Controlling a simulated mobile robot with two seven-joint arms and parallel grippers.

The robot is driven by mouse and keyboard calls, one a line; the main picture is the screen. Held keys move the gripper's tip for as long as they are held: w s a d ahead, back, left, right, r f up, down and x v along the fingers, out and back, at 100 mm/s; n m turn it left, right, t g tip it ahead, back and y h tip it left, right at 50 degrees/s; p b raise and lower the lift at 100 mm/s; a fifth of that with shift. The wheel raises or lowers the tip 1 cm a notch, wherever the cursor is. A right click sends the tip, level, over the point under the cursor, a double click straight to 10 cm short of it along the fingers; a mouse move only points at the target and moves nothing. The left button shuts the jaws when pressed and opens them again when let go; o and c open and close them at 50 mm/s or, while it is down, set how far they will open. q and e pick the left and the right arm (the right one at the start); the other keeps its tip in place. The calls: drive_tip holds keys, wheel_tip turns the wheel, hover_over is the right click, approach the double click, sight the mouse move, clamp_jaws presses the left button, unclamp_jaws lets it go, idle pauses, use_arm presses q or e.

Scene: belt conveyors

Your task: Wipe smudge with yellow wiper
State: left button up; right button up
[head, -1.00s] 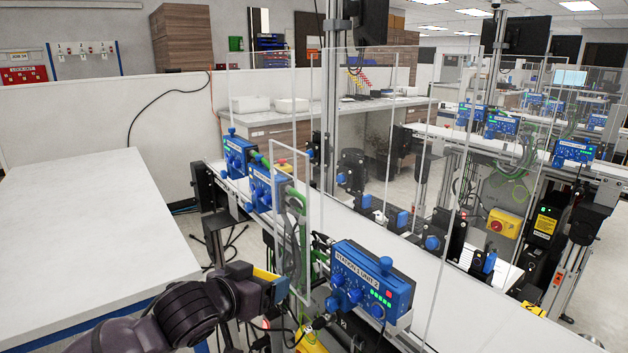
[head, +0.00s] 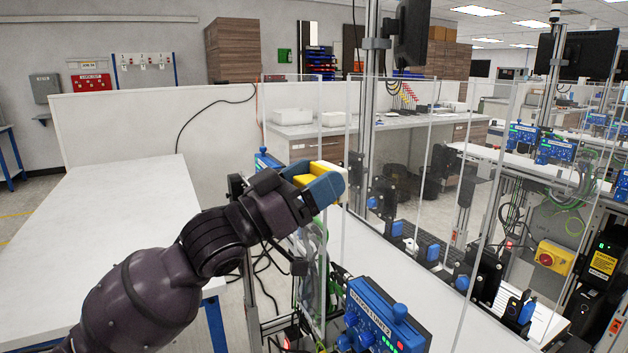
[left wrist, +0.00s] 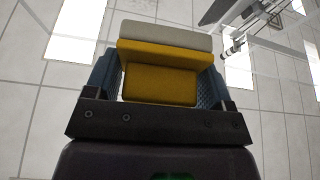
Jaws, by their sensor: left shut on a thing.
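My left gripper (head: 308,185) is raised in front of the clear panels and shut on the yellow wiper (head: 318,170). In the left wrist view, the wiper (left wrist: 160,80) sits between the blue fingers of the gripper (left wrist: 160,90), with a pale grey strip along its far edge. In the head view the blue fingertip hides part of the wiper. A clear panel (head: 336,240) stands close behind the gripper; I cannot tell whether the wiper touches it. No smudge can be made out on the panels. My right gripper is not in view.
A blue control box (head: 385,318) stands at the conveyor's near edge, below and right of the gripper. The white conveyor belt (head: 400,275) runs behind the panels. A white table (head: 120,230) at left is bare. More clear panels (head: 485,230) stand to the right.

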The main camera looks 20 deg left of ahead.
use_arm(q)
drive_tip(key=w+d+b, duration=0.1)
drive_tip(key=w+d, duration=0.2)
drive_tip(key=shift+w+d+b, duration=0.35)
drive_tip(key=shift+w+b, duration=0.05)
idle(0.5)
drive_tip(key=shift+d, duration=0.1)
drive_tip(key=shift+s+d+p, duration=1.15)
drive_tip(key=shift+s+d, duration=0.2)
drive_tip(key=shift+d, duration=0.1)
